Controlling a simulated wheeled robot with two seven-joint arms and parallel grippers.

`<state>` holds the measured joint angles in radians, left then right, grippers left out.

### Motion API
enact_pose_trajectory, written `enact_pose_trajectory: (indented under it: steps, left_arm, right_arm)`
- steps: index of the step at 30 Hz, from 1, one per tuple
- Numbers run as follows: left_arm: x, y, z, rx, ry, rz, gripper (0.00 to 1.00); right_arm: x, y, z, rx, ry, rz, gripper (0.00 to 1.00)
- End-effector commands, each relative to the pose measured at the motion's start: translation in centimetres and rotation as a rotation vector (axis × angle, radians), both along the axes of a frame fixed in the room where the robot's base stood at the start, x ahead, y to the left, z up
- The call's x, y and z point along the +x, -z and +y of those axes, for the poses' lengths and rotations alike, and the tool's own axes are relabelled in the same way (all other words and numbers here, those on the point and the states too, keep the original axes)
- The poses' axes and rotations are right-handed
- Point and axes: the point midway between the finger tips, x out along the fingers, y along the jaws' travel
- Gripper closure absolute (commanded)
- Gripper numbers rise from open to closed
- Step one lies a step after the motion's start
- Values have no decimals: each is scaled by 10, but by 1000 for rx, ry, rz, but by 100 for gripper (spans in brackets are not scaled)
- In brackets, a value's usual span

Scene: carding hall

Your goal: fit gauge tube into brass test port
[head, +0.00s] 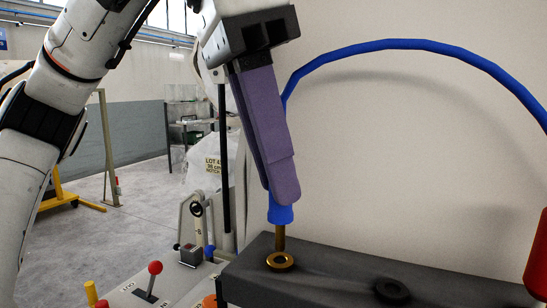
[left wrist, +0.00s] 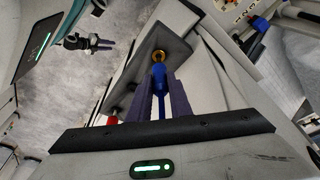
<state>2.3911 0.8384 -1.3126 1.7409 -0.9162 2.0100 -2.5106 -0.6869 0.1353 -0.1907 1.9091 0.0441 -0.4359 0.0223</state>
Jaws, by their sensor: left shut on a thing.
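My left gripper (head: 283,196) comes down from above and is shut on the blue gauge tube (head: 281,214). The tube's blue hose arcs up behind the purple fingers and away to the right. A thin brass tip (head: 279,237) points down from the blue end. The brass test port (head: 280,262) is a ring on top of the dark grey block, right under the tip. The tip's lower end meets the ring in the picture; I cannot tell whether it is inside. The left wrist view shows the blue tube end (left wrist: 159,74) between the fingers, in line with the brass port (left wrist: 158,56).
A black ring (head: 392,289) lies on the grey block (head: 335,268) right of the port. A red-handled part (head: 537,262) stands at the right edge. A red-knobbed lever (head: 154,268) and other controls are at lower left. A pale wall rises behind the block.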

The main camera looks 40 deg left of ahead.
Motion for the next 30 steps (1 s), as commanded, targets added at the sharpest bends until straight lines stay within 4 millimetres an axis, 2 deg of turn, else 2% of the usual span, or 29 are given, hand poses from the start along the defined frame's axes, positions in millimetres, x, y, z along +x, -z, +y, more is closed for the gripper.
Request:
enact_pose_trajectory:
  steps: [30]
  left_arm:
    - [0, 0, 0, -1, 0, -1, 100]
  right_arm:
    - [0, -8, 0, 0, 0, 0, 69]
